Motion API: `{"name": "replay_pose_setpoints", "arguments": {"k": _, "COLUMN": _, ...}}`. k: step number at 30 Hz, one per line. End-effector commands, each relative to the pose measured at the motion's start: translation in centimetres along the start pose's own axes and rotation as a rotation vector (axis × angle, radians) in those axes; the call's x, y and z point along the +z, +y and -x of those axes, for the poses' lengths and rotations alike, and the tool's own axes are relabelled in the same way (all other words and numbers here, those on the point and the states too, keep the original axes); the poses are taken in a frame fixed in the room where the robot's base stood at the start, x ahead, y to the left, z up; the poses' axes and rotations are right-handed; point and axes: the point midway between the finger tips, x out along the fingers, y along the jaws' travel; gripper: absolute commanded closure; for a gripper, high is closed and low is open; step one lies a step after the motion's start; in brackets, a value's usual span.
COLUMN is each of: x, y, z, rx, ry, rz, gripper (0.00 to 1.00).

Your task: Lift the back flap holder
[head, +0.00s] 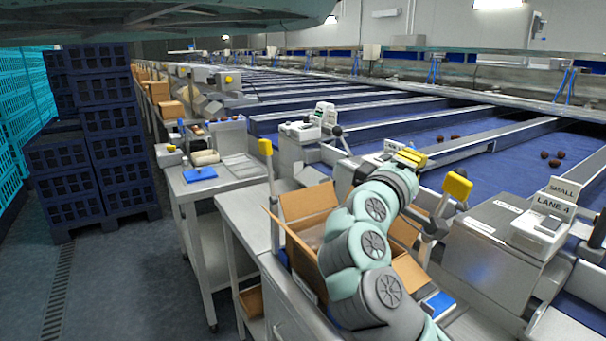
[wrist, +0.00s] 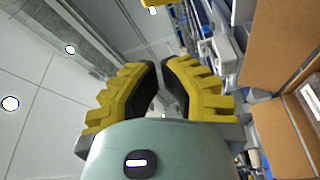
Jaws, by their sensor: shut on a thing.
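My gripper (wrist: 161,75) has yellow ribbed fingers with dark pads, closed almost together in the wrist view. In the head view the yellow fingers (head: 411,157) show past my wrist, above the far side of an open carton (head: 305,262). The back flap holder is hardly visible between the fingers, and my arm hides much of that side. Two other holders with yellow heads stand upright by the carton, one at its left (head: 265,147) and one at its right (head: 457,187). The carton's flaps (head: 310,203) stand spread outward.
A steel machine with a LANE 4 sign (head: 550,206) stands to the right. Blue conveyor lanes (head: 480,158) with several dates run behind. A steel table (head: 232,182) with a blue pad is at left, and dark crates (head: 90,140) are stacked farther left.

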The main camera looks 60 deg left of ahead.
Motion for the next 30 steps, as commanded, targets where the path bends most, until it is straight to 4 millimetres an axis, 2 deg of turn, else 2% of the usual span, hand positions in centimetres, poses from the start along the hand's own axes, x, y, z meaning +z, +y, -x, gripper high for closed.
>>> {"name": "replay_pose_setpoints", "arguments": {"k": 1, "x": -0.4, "y": -0.2, "z": 1.3, "rx": 0.002, "ry": 0.018, "rz": -0.001, "gripper": 1.00}}
{"name": "replay_pose_setpoints", "arguments": {"k": 6, "x": -0.3, "y": -0.2, "z": 4.0, "rx": -0.001, "ry": 0.015, "rz": -0.001, "gripper": 1.00}}
{"name": "replay_pose_setpoints", "arguments": {"k": 12, "x": -0.3, "y": 0.0, "z": 5.6, "rx": -0.001, "ry": 0.011, "rz": 0.000, "gripper": 1.00}}
{"name": "replay_pose_setpoints", "arguments": {"k": 30, "x": -0.2, "y": 0.0, "z": 5.9, "rx": -0.001, "ry": 0.006, "rz": 0.000, "gripper": 1.00}}
